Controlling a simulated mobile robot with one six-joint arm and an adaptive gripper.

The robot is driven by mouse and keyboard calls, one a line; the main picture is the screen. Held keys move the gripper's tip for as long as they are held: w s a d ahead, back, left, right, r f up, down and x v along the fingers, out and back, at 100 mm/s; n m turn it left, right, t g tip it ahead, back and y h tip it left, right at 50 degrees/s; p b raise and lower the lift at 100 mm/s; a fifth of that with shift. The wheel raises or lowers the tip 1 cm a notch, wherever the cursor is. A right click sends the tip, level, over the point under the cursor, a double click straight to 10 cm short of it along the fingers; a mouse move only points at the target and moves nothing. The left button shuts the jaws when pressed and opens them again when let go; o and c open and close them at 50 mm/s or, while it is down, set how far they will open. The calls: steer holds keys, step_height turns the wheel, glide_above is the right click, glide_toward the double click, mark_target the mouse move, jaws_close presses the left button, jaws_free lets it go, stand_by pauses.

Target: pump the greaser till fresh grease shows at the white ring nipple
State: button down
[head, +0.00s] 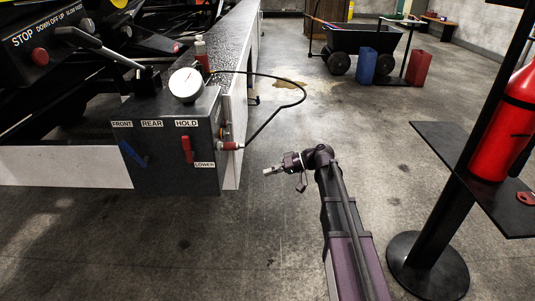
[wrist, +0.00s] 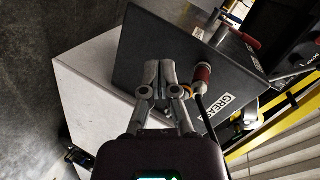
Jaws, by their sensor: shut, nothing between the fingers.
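My gripper (head: 270,171) is shut and empty, to the right of a dark grey control box and apart from it. In the wrist view its closed fingertips (wrist: 158,72) point at the box's side plate (wrist: 182,48). A red-sleeved hose coupling (head: 231,146) sits on the box's right side, with a black hose (head: 300,88) looping from it; the coupling also shows in the wrist view (wrist: 203,73). A partly covered label starting "GREA" (wrist: 217,105) is beside it. A grey lever (head: 100,48) rises left from the box top. I cannot make out a white ring nipple or fresh grease.
A white-faced gauge (head: 186,85) and a red switch lever (head: 187,149) are on the box (head: 150,178). A black stand with a shelf (head: 470,165) and a red extinguisher (head: 503,125) is at right. Floor around my gripper is clear.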

steer(key=s+d+f+m+h, duration=0.1)
steer(key=s+d+f+h, duration=0.2)
steer(key=s, duration=0.3)
steer(key=s+d+f+m+h+p, duration=0.1)
steer(key=s+d+f+m+h, duration=0.1)
steer(key=s+d+f+h, duration=0.2)
steer(key=s+d+f+m+h, duration=0.1)
steer(key=s+d+f+h, duration=0.2)
steer(key=s+d+h, duration=0.3)
steer(key=s, duration=0.3)
steer(key=shift+s+d+f+m+h, duration=0.15)
steer(key=shift+s+d+m+h, duration=0.15)
steer(key=shift+d+h, duration=0.1)
steer(key=shift+d, duration=0.1)
